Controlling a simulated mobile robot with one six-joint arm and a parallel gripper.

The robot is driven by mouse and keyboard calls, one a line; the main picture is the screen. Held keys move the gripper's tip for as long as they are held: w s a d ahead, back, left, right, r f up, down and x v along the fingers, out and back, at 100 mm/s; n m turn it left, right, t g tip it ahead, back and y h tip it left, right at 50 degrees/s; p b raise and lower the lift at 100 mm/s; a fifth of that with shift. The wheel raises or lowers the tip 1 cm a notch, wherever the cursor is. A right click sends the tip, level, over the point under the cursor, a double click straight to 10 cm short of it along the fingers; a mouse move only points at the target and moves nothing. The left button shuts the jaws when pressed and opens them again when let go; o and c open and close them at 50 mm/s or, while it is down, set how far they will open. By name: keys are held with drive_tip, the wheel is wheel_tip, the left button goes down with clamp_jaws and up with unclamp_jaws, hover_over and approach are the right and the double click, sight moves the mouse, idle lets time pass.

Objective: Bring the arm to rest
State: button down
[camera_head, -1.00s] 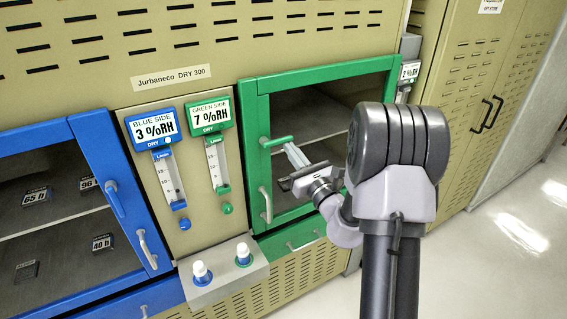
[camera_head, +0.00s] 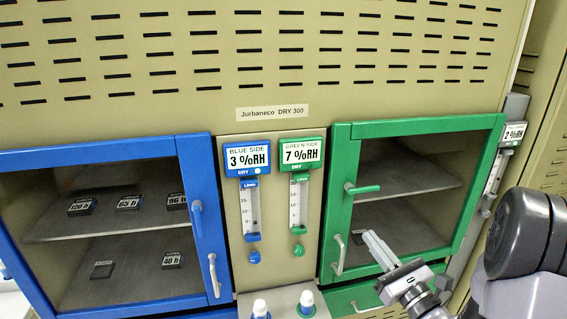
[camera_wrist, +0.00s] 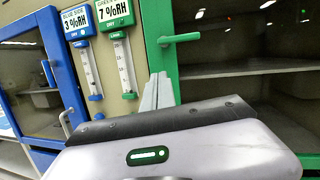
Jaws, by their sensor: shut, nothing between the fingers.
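My gripper (camera_head: 379,249) is in front of the green-framed cabinet door (camera_head: 341,200) at the right of the head view. Its fingers are together with nothing between them, pointing up and to the left. In the wrist view the shut fingers (camera_wrist: 156,92) stand below the green door's lever handle (camera_wrist: 180,38). They look apart from the handle, though the depth is hard to judge. My arm comes in from the lower right of the head view.
The blue-framed cabinet (camera_head: 197,215) at left holds several small labelled dark boxes on its shelves. Two flow meters (camera_head: 250,212) stand between the doors. White-capped knobs (camera_head: 307,300) sit low at centre.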

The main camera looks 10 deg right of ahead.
drive_tip(key=s+a+r+n+g+y, duration=0.1)
drive_tip(key=s+a+n+g+y, duration=0.3)
drive_tip(key=a, duration=0.4)
drive_tip(key=s+a+r+n+g+y, duration=0.25)
drive_tip(key=a+n+g, duration=0.3)
drive_tip(key=a, duration=0.35)
drive_tip(key=s+a+n+g+y, duration=0.35)
drive_tip(key=a+n, duration=0.25)
drive_tip(key=a, duration=0.2)
drive_tip(key=s+a+f+n+g+h, duration=0.1)
drive_tip(key=s+f+n+g+h, duration=0.1)
drive_tip(key=s+n+g+h, duration=0.3)
drive_tip(key=s+a+f+n+h, duration=0.1)
drive_tip(key=s+f+n+h, duration=0.15)
drive_tip(key=s, duration=0.45)
drive_tip(key=d+r+n+t+h, duration=0.3)
drive_tip(key=d+n+h, duration=0.1)
drive_tip(key=d, duration=0.3)
drive_tip(key=shift+s+n+t+h, duration=0.3)
drive_tip(key=shift+n+t+h, duration=0.1)
drive_tip(key=shift+h, duration=0.35)
drive_tip(key=c, duration=2.2)
unclamp_jaws()
drive_tip(key=shift+d, duration=0.1)
